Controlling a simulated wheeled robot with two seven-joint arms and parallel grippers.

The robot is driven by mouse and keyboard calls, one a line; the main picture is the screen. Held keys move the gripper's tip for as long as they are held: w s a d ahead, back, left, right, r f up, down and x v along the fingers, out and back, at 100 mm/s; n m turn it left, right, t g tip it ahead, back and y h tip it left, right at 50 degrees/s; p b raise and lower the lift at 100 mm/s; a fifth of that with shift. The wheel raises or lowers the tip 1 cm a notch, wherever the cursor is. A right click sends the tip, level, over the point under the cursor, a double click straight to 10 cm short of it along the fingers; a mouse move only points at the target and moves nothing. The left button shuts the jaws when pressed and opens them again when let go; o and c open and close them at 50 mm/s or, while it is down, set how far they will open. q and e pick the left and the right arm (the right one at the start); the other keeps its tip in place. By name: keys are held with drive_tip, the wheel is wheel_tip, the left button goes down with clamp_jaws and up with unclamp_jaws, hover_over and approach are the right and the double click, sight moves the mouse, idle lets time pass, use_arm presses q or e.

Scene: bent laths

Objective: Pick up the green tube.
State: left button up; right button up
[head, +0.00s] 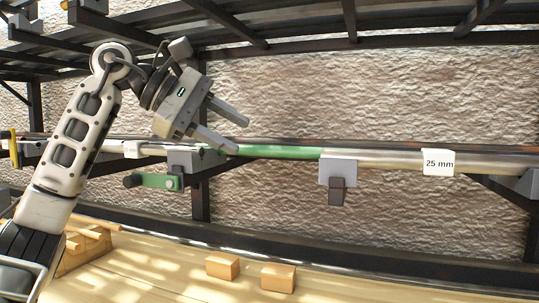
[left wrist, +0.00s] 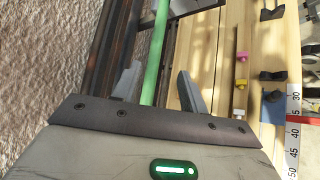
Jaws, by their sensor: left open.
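The green tube (head: 285,152) lies level along a dark rack in front of a rough stone wall. In the head view its green part meets a pale metal-coloured length on the right. My left gripper (head: 240,136) is open at the left part of the green, with its fingers pointing right and down. In the left wrist view the green tube (left wrist: 155,55) runs up the picture between the two open fingers of my left gripper (left wrist: 158,72). Whether either finger touches it I cannot tell. My right gripper is not in view.
Grey brackets (head: 337,173) stand along the tube's line, and a white "25 mm" label (head: 438,162) is at the right. A green lever (head: 155,181) is below left. Dark rack bars (head: 300,32) run overhead. Wooden blocks (head: 222,266) lie on the bench (head: 185,288).

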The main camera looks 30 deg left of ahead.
sight(265, 148)
use_arm(q)
drive_tip(key=x, duration=0.5)
drive_tip(key=shift+w+a, duration=0.1)
drive_tip(key=shift+w, duration=0.4)
clamp_jaws()
